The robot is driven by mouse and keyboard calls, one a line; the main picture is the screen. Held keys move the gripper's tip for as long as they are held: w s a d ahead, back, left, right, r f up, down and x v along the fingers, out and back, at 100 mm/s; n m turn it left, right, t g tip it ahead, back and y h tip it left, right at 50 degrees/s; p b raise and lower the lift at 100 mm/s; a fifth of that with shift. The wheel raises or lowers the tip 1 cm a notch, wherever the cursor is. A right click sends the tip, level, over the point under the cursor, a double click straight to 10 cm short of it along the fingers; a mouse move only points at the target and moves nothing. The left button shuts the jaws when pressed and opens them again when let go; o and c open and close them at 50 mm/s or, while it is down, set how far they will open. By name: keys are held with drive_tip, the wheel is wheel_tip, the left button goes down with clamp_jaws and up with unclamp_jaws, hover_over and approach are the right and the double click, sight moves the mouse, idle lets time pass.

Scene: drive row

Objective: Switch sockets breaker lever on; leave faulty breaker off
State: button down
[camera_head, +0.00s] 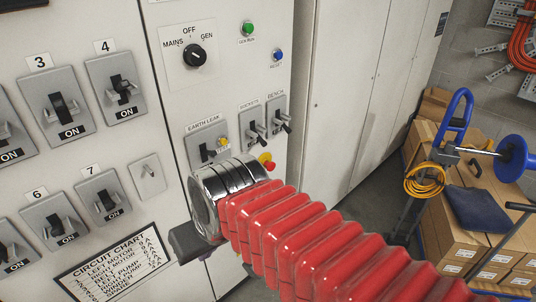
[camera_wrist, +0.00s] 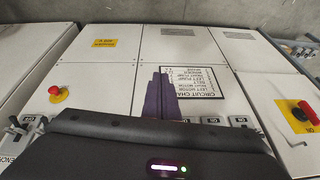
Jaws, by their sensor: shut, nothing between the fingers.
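The sockets breaker (camera_head: 254,131) is on the cabinet front in the head view, under a SOCKETS label, between the earth leak breaker (camera_head: 208,148) and the bench breaker (camera_head: 279,118). Its dark lever shows, but I cannot tell its position surely. No breaker shows a readable fault mark, so I cannot tell the faulty one. My gripper (camera_wrist: 160,95) shows in the wrist view as purple fingers, shut and empty, in front of the cabinet panels. In the head view my red arm hides the fingers.
Numbered breakers, such as number 4 (camera_head: 120,87), fill the left panel. The circuit chart (camera_head: 115,262) is below. A MAINS/OFF/GEN knob (camera_head: 194,57) is above. A red knob (camera_head: 266,161) sits near my wrist. Cardboard boxes (camera_head: 455,225) and a blue trolley stand at right.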

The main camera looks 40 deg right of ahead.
drive_tip(key=w+a+f+m+g+y, duration=0.2)
drive_tip(key=w+f+m+y, duration=0.35)
drive_tip(key=m, duration=0.25)
drive_tip(key=w+d+m+t+y, duration=0.5)
drive_tip(key=w+d+m, duration=0.4)
drive_tip(key=m, duration=0.1)
drive_tip(key=d+f+m+t+h, duration=0.2)
drive_tip(key=d+m, duration=0.3)
drive_tip(key=d, duration=0.5)
drive_tip(key=d+f+m+t+h, duration=0.3)
drive_tip(key=d+m+t+h, duration=0.2)
drive_tip(key=d, duration=0.5)
drive_tip(key=w+d+f+m+t+h, duration=0.1)
drive_tip(key=d+f+m+t+h, duration=0.2)
drive_tip(key=d+m, duration=0.3)
drive_tip(key=d+t, duration=0.1)
drive_tip(key=d, duration=0.4)
drive_tip(key=shift+m+h, duration=0.35)
drive_tip(key=shift+m, duration=0.05)
